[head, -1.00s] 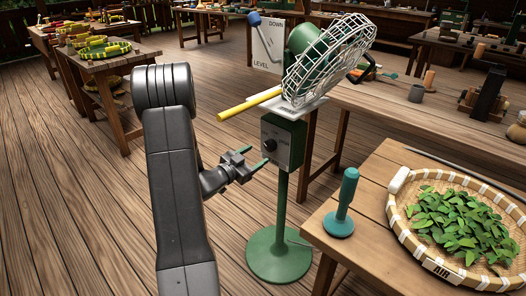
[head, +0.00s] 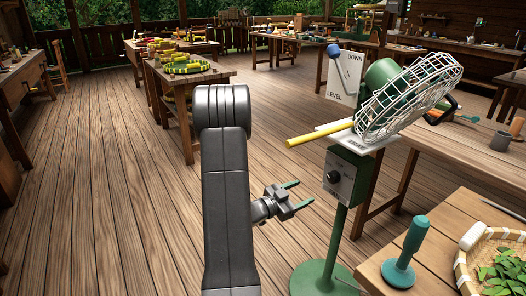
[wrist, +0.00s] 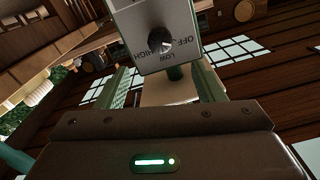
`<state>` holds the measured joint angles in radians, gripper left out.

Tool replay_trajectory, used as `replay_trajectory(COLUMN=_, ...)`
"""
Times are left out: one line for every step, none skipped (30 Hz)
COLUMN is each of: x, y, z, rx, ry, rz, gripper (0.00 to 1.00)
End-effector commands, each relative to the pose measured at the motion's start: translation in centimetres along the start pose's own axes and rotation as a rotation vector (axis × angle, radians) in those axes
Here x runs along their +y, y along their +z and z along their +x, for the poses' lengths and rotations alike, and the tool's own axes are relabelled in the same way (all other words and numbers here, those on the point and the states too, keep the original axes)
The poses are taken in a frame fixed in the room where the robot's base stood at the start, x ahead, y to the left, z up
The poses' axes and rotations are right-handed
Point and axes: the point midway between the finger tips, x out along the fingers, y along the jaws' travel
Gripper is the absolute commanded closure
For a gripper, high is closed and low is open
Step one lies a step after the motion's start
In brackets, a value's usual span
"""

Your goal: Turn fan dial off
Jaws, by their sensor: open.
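The fan (head: 408,98) has a white wire cage and a green motor housing, and it stands on a green post. Its control box (head: 345,176) sits below the fan and carries a dark round dial (head: 333,177). In the wrist view the dial (wrist: 160,41) is on a pale panel lettered OFF, LOW and HIGH; which setting it points at I cannot tell. My gripper (head: 295,194) is open and empty, with green fingertips, left of and slightly below the box, apart from it. In the wrist view the panel lies beyond my fingers.
A yellow rod (head: 320,132) sticks out left from the fan's plate. A DOWN/LEVEL sign with a blue-knobbed lever (head: 333,50) stands behind. At lower right a table holds a teal-handled tool (head: 405,255) and a basket of leaves (head: 464,268).

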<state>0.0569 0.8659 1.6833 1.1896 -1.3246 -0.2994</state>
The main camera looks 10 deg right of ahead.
Motion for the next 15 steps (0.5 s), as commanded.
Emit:
replay_trajectory(x=0.1, y=0.0, z=0.8, rx=0.001, ry=0.004, rz=0.001, gripper=0.38)
replay_trajectory(x=0.1, y=0.0, z=1.2, rx=0.001, ry=0.004, rz=0.002, gripper=0.38)
replay_trajectory(x=0.1, y=0.0, z=1.9, rx=0.001, ry=0.004, rz=0.002, gripper=0.38)
replay_trajectory(x=0.2, y=0.0, z=2.5, rx=0.002, ry=0.005, rz=0.002, gripper=0.38)
replay_trajectory(x=0.2, y=0.0, z=3.1, rx=0.002, ry=0.005, rz=0.002, gripper=0.38)
replay_trajectory(x=0.1, y=0.0, z=3.9, rx=0.001, ry=0.005, rz=0.002, gripper=0.38)
replay_trajectory(x=0.2, y=0.0, z=4.5, rx=0.002, ry=0.005, rz=0.001, gripper=0.38)
replay_trajectory(x=0.2, y=0.0, z=5.1, rx=0.002, ry=0.005, rz=0.001, gripper=0.38)
replay_trajectory(x=0.2, y=0.0, z=5.9, rx=0.002, ry=0.005, rz=0.002, gripper=0.38)
replay_trajectory(x=0.2, y=0.0, z=6.5, rx=0.002, ry=0.005, rz=0.002, gripper=0.38)
replay_trajectory(x=0.1, y=0.0, z=7.1, rx=0.003, ry=0.004, rz=0.002, gripper=0.38)
replay_trajectory(x=0.1, y=0.0, z=7.9, rx=0.002, ry=0.005, rz=0.003, gripper=0.38)
replay_trajectory(x=0.1, y=0.0, z=8.4, rx=0.002, ry=0.004, rz=0.003, gripper=0.38)
replay_trajectory(x=0.1, y=0.0, z=9.0, rx=0.002, ry=0.004, rz=0.002, gripper=0.38)
replay_trajectory(x=0.1, y=0.0, z=9.7, rx=0.002, ry=0.004, rz=0.002, gripper=0.38)
